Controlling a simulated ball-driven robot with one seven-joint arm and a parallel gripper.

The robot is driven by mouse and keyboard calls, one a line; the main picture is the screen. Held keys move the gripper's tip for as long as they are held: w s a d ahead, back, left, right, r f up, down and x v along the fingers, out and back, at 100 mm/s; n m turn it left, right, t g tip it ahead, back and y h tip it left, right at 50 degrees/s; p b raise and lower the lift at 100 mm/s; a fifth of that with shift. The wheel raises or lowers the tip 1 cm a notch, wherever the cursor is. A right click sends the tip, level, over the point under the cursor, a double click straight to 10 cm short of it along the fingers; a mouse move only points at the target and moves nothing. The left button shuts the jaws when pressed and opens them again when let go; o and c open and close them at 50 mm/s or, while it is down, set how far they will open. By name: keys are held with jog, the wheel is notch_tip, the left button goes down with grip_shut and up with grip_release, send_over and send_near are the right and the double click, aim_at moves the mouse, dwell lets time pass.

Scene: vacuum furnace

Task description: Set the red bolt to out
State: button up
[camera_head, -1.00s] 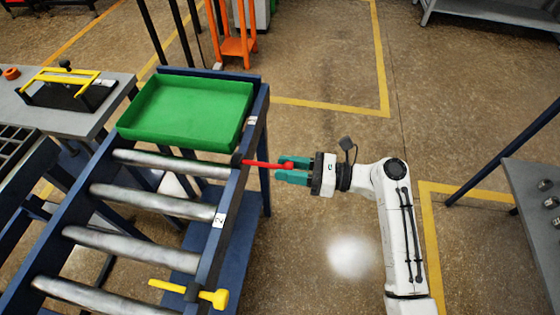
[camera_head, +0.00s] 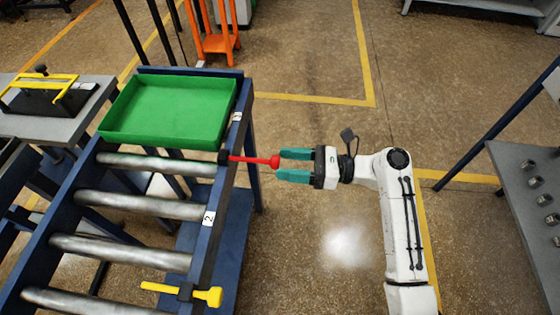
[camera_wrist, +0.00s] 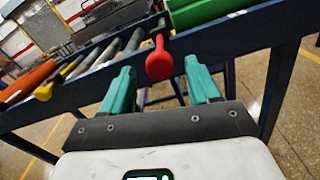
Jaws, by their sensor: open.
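The red bolt (camera_head: 252,159) sticks out sideways from the blue side rail of the roller conveyor, beside the green tray, with its round knob toward my gripper (camera_head: 279,165). The knob fills the middle of the wrist view (camera_wrist: 160,63). My gripper is open, its teal fingers well apart, with the knob at or just beyond the gap between the fingertips. No finger visibly grips it. The bolt's inner end is hidden by the dark fitting on the rail.
The green tray (camera_head: 170,124) rests at the far end of the conveyor. A yellow bolt (camera_head: 208,296) sits on the same rail, nearer. A grey bench with metal parts (camera_head: 530,195) stands at the right. Floor between conveyor and bench is open.

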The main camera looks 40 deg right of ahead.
jog(key=v, duration=0.8)
dwell(0.4)
